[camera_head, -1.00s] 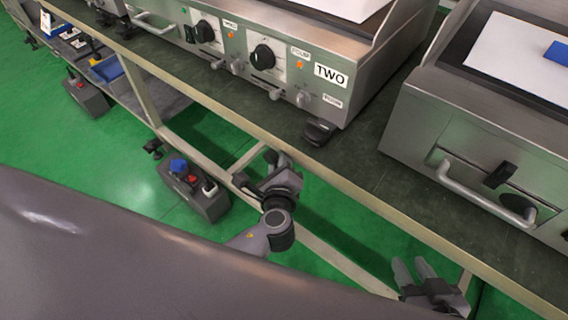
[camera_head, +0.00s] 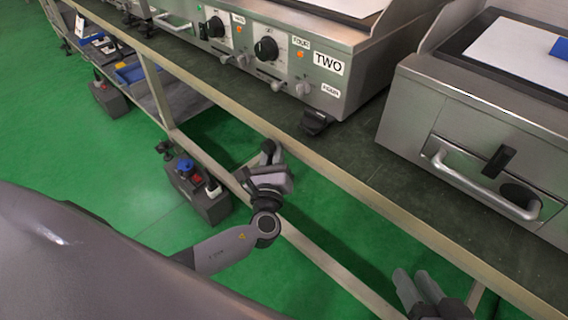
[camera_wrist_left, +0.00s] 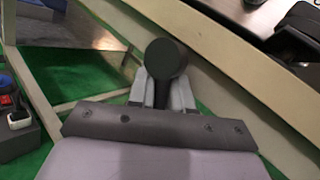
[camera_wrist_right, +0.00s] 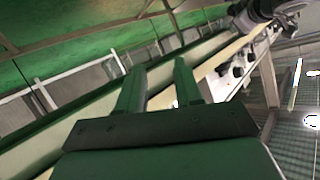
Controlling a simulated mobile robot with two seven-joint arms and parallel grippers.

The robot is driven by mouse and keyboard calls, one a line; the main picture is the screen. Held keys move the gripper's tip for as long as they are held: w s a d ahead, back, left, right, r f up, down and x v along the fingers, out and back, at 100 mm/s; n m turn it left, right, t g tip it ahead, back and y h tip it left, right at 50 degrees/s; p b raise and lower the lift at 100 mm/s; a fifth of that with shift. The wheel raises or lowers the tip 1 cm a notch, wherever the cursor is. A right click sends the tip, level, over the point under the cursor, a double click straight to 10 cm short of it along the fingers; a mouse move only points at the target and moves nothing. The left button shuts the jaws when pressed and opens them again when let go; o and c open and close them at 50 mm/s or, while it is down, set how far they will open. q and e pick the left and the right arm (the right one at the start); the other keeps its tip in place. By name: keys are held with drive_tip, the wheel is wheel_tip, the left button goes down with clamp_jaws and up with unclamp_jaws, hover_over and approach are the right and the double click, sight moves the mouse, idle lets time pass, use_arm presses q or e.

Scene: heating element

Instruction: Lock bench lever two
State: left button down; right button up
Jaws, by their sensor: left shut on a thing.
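A dark lever with a round black knob (camera_wrist_left: 166,62) sits by the pale bench rail in the left wrist view. My left gripper (camera_wrist_left: 163,92) is shut on this lever, one finger on each side below the knob. In the head view my left gripper (camera_head: 268,160) is at the front edge of the bench (camera_head: 345,182), below and left of the "TWO" label (camera_head: 328,63). The lever is mostly hidden there by the gripper. My right gripper (camera_head: 416,288) is low at the right, empty. Its fingers (camera_wrist_right: 160,88) stand apart in the right wrist view.
Steel griddles with dials (camera_head: 266,49) stand on the bench, and another appliance with a handle (camera_head: 485,185) is at the right. Green floor is open at left.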

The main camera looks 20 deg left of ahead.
use_arm(q)
drive_tip(key=shift+w+a+f+m+t+b, duration=0.1)
drive_tip(key=shift+a+f+m+t+b, duration=0.1)
drive_tip(key=shift+m+t+b, duration=0.45)
drive_tip(key=shift+m+b, duration=0.4)
drive_tip(key=shift+m, duration=0.05)
drive_tip(key=shift+w+a+r+m+t+b, duration=0.1)
drive_tip(key=shift+a+r+m+t+b, duration=0.1)
drive_tip(key=shift+m+t+b, duration=0.45)
drive_tip(key=shift+m+h, duration=0.25)
drive_tip(key=shift+h, duration=0.15)
use_arm(e)
drive_tip(key=shift+d+f+t, duration=0.35)
drive_tip(key=shift+t, duration=0.15)
use_arm(q)
drive_tip(key=shift+r, duration=0.15)
use_arm(e)
drive_tip(key=shift+w+r, duration=0.1)
use_arm(q)
drive_tip(key=c, duration=1.4)
unclamp_jaws()
